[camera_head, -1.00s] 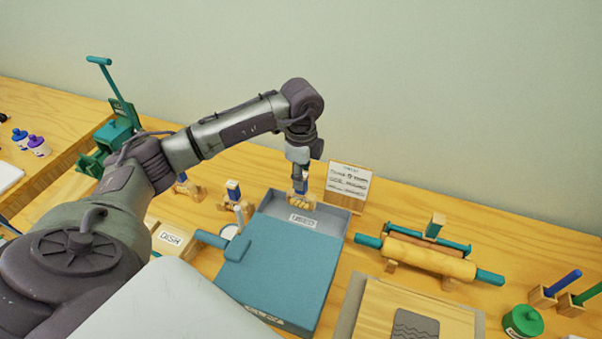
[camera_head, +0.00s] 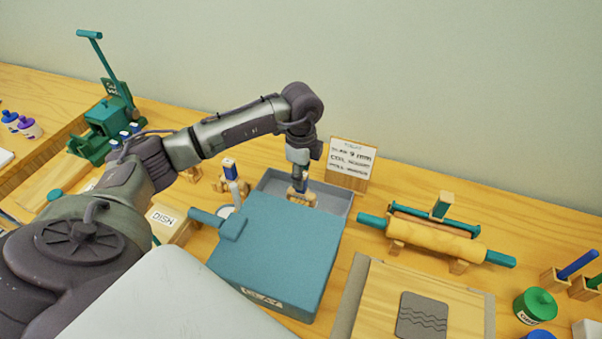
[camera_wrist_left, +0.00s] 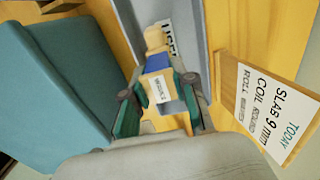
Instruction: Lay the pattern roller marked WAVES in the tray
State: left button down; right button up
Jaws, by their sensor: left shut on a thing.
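My left gripper (camera_head: 301,188) is shut on a small pattern roller and holds it at the grey tray (camera_head: 338,204). In the left wrist view the roller (camera_wrist_left: 157,62) has a blue section, pale wooden parts and a white label too blurred to read surely. It sits between the two fingers (camera_wrist_left: 160,108). The tray (camera_wrist_left: 197,22) lies beyond it, with a white label partly hidden by the roller. Whether the roller touches the tray floor, I cannot tell. My right gripper is not in view.
A large teal box-like block (camera_head: 275,250) stands directly in front of the tray and hides its near part. A sign card (camera_head: 350,163) stands behind it at right. A rolling pin (camera_head: 435,238) lies to the right. Another blue-handled roller (camera_head: 231,172) stands left of the tray.

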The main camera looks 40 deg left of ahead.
pick_arm(q)
jog(key=c, duration=0.8)
grip_release()
jog(key=shift+c, duration=0.2)
jog(key=o, duration=0.4)
notch_tip(320, 180, up, 10)
jog(key=p, duration=0.7)
jog(key=shift+r+p, duration=0.1)
jog(key=shift+p, duration=0.3)
